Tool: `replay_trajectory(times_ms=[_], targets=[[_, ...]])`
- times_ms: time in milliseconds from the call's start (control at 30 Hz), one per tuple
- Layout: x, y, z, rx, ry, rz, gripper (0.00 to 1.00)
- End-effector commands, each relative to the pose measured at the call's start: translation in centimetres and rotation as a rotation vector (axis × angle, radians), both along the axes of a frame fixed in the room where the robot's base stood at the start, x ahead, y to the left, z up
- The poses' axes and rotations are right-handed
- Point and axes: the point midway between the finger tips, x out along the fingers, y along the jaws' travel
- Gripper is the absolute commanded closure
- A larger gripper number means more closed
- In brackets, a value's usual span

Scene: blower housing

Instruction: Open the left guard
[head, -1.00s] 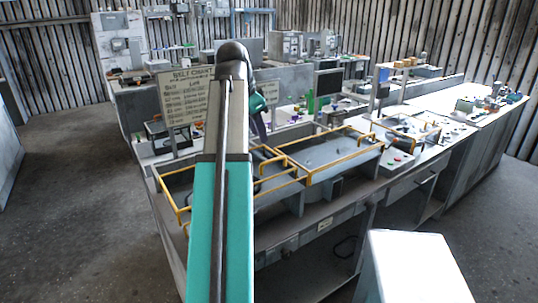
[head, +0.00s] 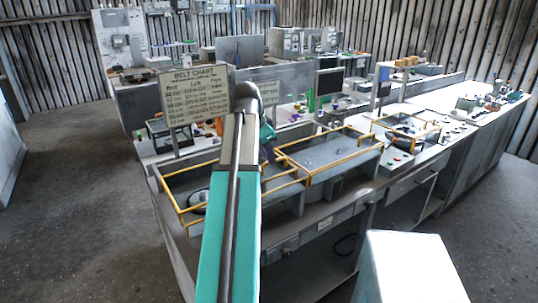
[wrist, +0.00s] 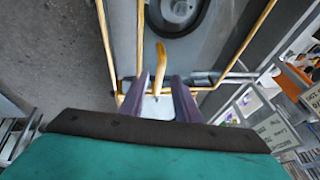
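The left guard (head: 181,214) is a yellow-barred frame over the leftmost bay of the bench, with a round grey part inside. My arm hides part of it in the head view. The guard's yellow bars also show in the wrist view (wrist: 105,35), beside a grey plate with a round part. A short yellow handle (wrist: 159,58) points toward my gripper (wrist: 162,80). Its two purple fingers are apart, and the near end of the handle lies between or just in front of their tips. I cannot tell whether they touch it.
Another yellow-framed guard (head: 330,160) is right of the left one, and a third (head: 408,128) stands farther along the bench. A belt chart sign (head: 194,95) stands behind the left bay. A pale box (head: 410,268) is at front right. Floor at left is clear.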

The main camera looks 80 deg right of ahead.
Motion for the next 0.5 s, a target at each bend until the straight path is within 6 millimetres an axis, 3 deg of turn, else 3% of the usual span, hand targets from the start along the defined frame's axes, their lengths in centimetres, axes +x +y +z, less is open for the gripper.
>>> replay_trajectory(times_ms=[200,500], targets=[[-0.3,-0.6,-1.5,0.001,-0.001,-0.001,0.71],[-0.4,-0.9,-2.0,0.001,-0.001,-0.001,0.71]])
